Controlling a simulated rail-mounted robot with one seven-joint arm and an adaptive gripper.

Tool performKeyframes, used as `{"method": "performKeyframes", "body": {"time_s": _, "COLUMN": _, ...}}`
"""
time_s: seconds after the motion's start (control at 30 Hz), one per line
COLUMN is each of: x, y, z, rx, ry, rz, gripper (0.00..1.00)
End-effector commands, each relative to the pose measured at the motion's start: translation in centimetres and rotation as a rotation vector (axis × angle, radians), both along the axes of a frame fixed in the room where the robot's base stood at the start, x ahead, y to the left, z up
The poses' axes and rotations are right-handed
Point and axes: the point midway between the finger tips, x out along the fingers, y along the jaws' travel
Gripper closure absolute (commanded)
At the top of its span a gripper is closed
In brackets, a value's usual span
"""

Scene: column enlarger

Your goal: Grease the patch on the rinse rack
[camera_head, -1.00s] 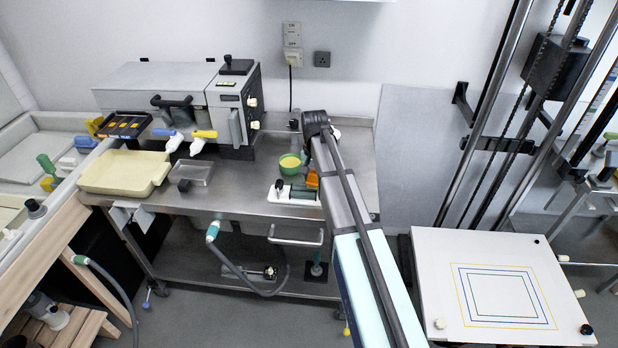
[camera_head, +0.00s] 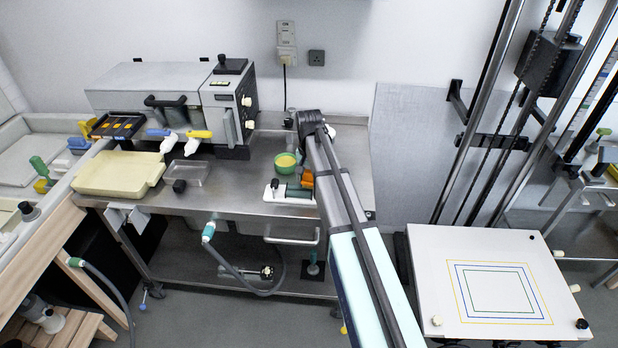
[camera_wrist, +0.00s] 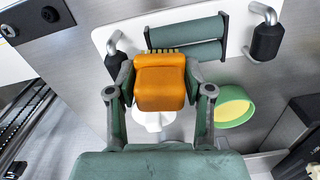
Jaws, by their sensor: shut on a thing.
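My gripper (camera_wrist: 160,88) is shut on an orange block with a row of short yellowish bristles along its far edge, like a brush (camera_wrist: 161,76). In the head view the brush (camera_head: 307,179) shows just left of my arm. The bristles lie at the edge of green bars (camera_wrist: 188,42) on a white plate (camera_wrist: 103,37); I cannot tell whether they touch. This plate, seen in the head view (camera_head: 270,195), may be the rinse rack. No distinct patch can be made out. A green bowl with yellow contents (camera_head: 286,163) stands behind the plate, and right of my gripper in the wrist view (camera_wrist: 233,106).
A grey machine (camera_head: 150,85) stands at the bench's back left. A cream tray (camera_head: 115,175) and a small clear tray (camera_head: 190,172) lie in front of it. Bent metal posts with dark grips (camera_wrist: 267,42) flank the green bars. Bare steel (camera_head: 230,180) lies left of the plate.

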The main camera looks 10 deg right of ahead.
Motion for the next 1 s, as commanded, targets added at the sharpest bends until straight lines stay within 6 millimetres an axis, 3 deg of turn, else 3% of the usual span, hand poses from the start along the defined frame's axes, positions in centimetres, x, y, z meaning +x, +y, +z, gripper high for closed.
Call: {"method": "performKeyframes", "body": {"time_s": 1.0, "x": 0.0, "y": 0.0, "z": -0.93, "rx": 0.0, "ry": 0.0, "rz": 0.0, "gripper": 0.99}}
